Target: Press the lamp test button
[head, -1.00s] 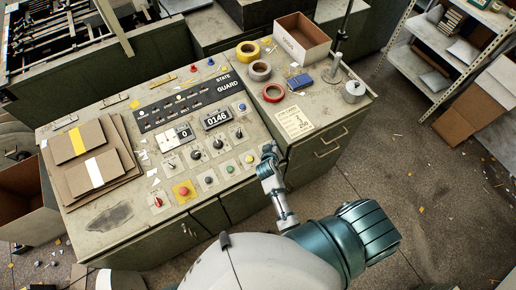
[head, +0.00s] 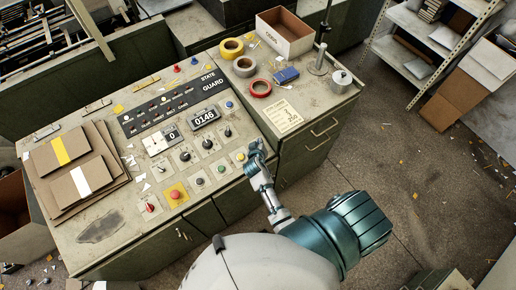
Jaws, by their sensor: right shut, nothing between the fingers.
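The control panel (head: 133,196) slopes on top of a green-grey desk in the head view. Its small buttons include a blue one (head: 229,104), a yellow one (head: 241,157), a green one (head: 221,169) and a pale one (head: 200,182). A red mushroom button (head: 174,194) sits on a yellow plate. The labels are too small to read, so I cannot tell which is the lamp test button. My right gripper (head: 256,149) is shut and empty at the panel's right edge, just right of the yellow button. Contact cannot be told. My left gripper is not in view.
Cardboard folders (head: 72,166) lie on the left of the desk. Black rotary knobs (head: 207,144) and a counter (head: 204,117) stand on the panel.

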